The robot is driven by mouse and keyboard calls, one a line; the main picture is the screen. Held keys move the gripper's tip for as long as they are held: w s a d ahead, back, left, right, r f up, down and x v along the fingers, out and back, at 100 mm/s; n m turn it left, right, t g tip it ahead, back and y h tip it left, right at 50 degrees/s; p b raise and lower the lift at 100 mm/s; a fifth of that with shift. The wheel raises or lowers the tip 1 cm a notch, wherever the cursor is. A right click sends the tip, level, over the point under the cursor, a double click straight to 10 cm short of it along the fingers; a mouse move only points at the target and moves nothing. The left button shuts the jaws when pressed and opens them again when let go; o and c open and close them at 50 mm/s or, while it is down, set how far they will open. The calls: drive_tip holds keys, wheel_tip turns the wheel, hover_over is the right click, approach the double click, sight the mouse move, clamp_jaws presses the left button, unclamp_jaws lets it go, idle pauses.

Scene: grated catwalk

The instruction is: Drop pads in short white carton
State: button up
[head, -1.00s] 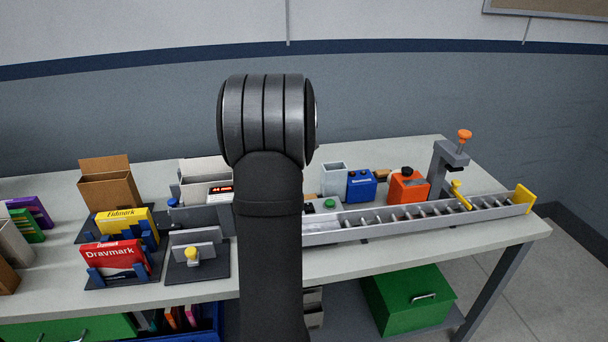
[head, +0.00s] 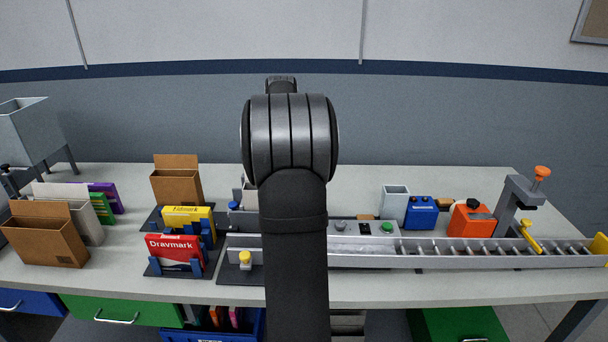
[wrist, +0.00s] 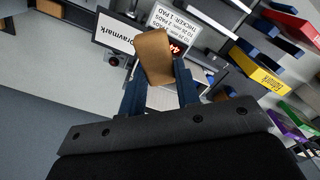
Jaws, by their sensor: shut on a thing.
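In the wrist view my gripper (wrist: 158,88) has its two dark blue fingers around a flat tan pad (wrist: 154,55), which sticks out past the fingertips. In the head view my arm hides the gripper and pad. A pale, open-topped carton (head: 249,190) shows as a sliver left of my arm, at the station with the display. Whether the pad is over its opening I cannot tell. Another whitish carton (head: 84,222) stands at the left of the table, behind a brown carton (head: 45,238).
The wrist view shows a sign (wrist: 170,22) about pads and thickness beside a red display (wrist: 175,48). Yellow (head: 188,219) and red (head: 172,252) boxes sit in blue holders. A brown carton (head: 176,184) stands behind them. A conveyor (head: 470,255) runs along the right.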

drive_tip(key=shift+w+a+f+n, duration=0.95)
drive_tip(key=shift+a+f+n, duration=0.1)
drive_tip(key=shift+a+n, duration=0.65)
drive_tip(key=shift+w+a+f+n, duration=1)
drive_tip(key=shift+a+n, duration=0.55)
drive_tip(key=shift+a, duration=0.15)
drive_tip(key=shift+w+a+f+n, duration=0.9)
drive_tip(key=shift+a+f+n, duration=0.15)
drive_tip(key=shift+a+n, duration=0.65)
drive_tip(key=o, duration=1)
drive_tip(key=shift+o, duration=0.2)
drive_tip(key=shift+c, duration=0.2)
